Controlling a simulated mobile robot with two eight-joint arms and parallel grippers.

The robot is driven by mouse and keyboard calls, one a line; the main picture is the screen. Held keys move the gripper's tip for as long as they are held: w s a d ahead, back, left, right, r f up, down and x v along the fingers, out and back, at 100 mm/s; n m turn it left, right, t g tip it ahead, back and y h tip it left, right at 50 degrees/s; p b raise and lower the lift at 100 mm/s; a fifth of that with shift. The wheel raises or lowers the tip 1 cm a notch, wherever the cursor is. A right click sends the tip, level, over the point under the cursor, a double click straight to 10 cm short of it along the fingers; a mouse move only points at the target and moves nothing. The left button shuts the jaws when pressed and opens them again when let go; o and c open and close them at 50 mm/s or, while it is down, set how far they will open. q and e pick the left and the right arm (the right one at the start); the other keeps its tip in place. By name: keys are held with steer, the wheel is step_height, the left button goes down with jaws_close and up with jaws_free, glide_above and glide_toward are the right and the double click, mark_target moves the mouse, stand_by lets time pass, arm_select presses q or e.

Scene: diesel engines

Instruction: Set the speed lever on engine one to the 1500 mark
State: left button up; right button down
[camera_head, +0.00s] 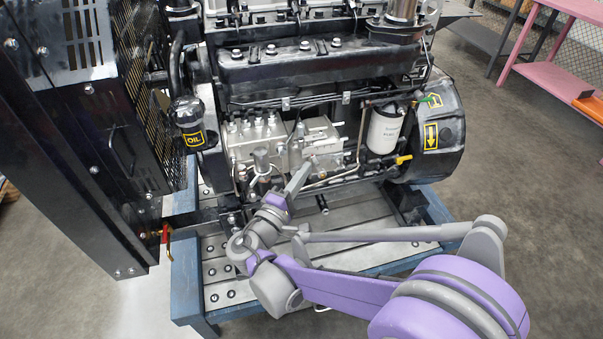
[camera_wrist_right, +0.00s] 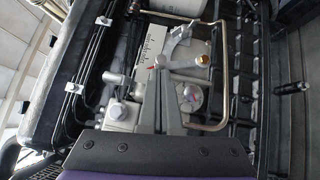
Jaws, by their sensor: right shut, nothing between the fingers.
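The engine (camera_head: 320,70) stands on a blue-framed bench, with a silver pump block (camera_head: 258,135) on its near side. In the right wrist view, a white scale plate (camera_wrist_right: 149,46) with dark marks lies beside a silver lever-like part (camera_wrist_right: 183,38), with a brass-coloured bolt near it. Red shows near the scale's lower end; the marks are too small to read. My right gripper (camera_head: 303,172) is shut and empty in front of the pump block. Its fingers (camera_wrist_right: 163,80) reach close to the scale and lever; I cannot tell whether they touch. My left gripper is out of view.
A bent metal pipe (camera_wrist_right: 226,75) runs just right of my fingers in the wrist view. A white filter (camera_head: 385,130) and a yellow-handled part (camera_head: 403,159) are to the right. A black radiator frame (camera_head: 75,150) stands at left. The slotted bench top (camera_head: 225,270) lies below.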

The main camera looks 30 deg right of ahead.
mark_target(315, 166)
steer(key=d+r+m+y+p, duration=0.1)
steer(key=p, duration=0.1)
steer(key=d+r+m+g+p, duration=0.1)
steer(key=p, duration=0.2)
steer(key=shift+s+d+y, duration=0.35)
steer(key=shift+y, duration=0.05)
